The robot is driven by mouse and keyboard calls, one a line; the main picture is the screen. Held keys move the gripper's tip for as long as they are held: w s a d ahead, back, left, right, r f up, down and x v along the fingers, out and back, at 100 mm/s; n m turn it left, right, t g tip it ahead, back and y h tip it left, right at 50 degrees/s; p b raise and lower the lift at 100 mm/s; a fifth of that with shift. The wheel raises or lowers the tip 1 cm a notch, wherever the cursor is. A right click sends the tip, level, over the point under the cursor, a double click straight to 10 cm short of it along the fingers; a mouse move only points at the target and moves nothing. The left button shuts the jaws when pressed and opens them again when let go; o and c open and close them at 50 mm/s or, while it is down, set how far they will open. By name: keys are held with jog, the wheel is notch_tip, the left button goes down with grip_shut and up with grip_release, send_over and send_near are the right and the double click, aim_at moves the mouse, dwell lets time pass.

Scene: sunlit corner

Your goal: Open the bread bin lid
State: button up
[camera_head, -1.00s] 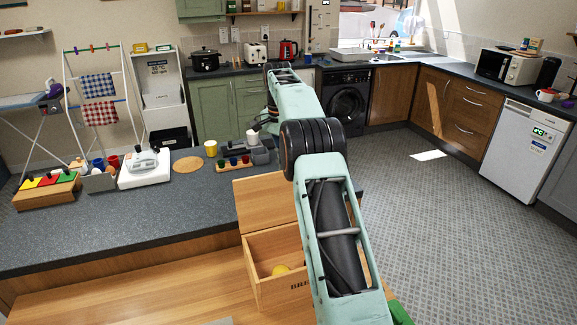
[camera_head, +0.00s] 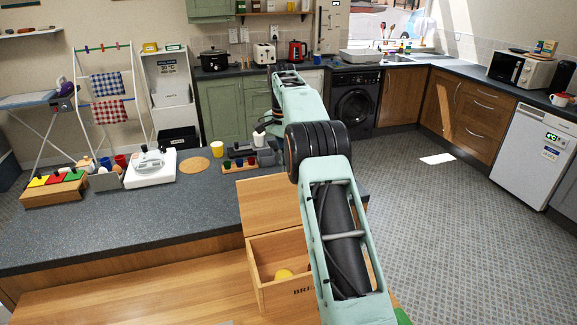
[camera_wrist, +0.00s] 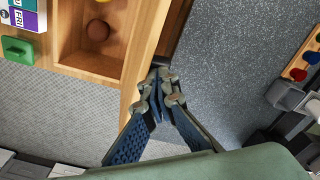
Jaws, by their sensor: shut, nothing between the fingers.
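The bread bin (camera_head: 256,290) is an open-topped wooden box with dark lettering on its front, in front of the dark counter. Its wooden lid (camera_head: 268,204) stands raised at the back, leaving the inside exposed. A yellow item (camera_head: 284,274) lies inside. The wrist view shows the bin (camera_wrist: 143,50) at upper left with a round brown item (camera_wrist: 97,30) in it. My gripper (camera_wrist: 160,84) is shut and empty, its tips close by the bin's edge; contact cannot be told. My arm hides the gripper and the bin's right side in the head view.
The dark counter (camera_head: 120,220) behind the bin holds a peg rack (camera_head: 240,163), a yellow cup (camera_head: 217,149), a round cork mat (camera_head: 194,165) and a white appliance (camera_head: 150,170). A green item (camera_wrist: 18,50) is beside the bin. The floor at right is clear.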

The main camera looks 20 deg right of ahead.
jog(key=o, duration=0.5)
jog(key=shift+s+a+r, duration=0.1)
jog(key=shift+a+r, duration=0.05)
jog(key=shift+r, duration=0.8)
jog(key=shift+s+a+r, duration=0.1)
jog(key=shift+a+r, duration=0.05)
jog(key=shift+r, duration=0.85)
jog(key=shift+a+r, duration=0.15)
jog(key=shift+r, duration=0.8)
jog(key=shift+w+d+r, duration=0.1)
jog(key=shift+d+r, duration=0.1)
jog(key=shift+r, duration=0.65)
